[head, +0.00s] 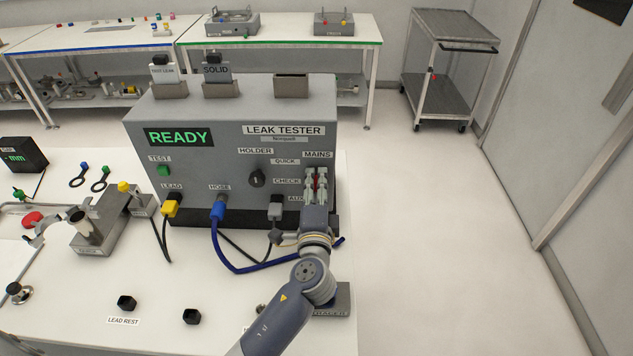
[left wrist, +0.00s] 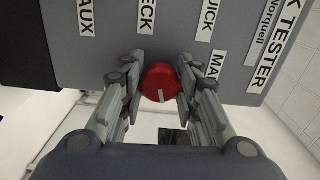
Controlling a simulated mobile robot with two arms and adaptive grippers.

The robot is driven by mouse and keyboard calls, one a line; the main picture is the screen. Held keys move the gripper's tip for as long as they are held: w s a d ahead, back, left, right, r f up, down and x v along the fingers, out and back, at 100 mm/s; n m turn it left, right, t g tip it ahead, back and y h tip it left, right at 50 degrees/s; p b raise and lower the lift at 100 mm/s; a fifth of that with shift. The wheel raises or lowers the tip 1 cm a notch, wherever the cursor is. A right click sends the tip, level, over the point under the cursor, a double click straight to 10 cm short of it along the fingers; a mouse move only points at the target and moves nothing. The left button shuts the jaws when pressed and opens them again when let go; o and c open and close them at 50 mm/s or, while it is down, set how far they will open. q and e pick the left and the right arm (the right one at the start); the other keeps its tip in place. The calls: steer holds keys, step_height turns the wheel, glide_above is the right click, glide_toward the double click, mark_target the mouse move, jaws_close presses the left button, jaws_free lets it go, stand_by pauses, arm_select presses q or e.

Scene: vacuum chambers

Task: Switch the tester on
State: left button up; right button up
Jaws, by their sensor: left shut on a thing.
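The leak tester (head: 290,220) is a grey box on the white bench, with a green READY on its dark display (head: 179,137). Its red round MAINS knob (left wrist: 160,82) sits on the front panel, with a pale mark towards the bottom of the left wrist view. My left gripper (head: 316,182) is at the panel's right side, below the MAINS label (head: 317,155). In the left wrist view its fingers (left wrist: 160,88) are shut on the knob from both sides. In the head view the fingers hide most of the knob. My right gripper is not in view.
A black HOLDER knob (head: 257,178), a green TEST button (head: 163,170) and yellow LEAD plug (head: 170,206) are on the panel. The floor to the right is clear up to a grey cart (head: 441,80).

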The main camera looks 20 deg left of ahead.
arm_select(q)
steer(key=shift+m+p, duration=0.55)
steer(key=shift+m, duration=0.95)
steer(key=o, duration=1.1)
steer(key=v, duration=1.2)
steer(key=shift+s+d, duration=0.1)
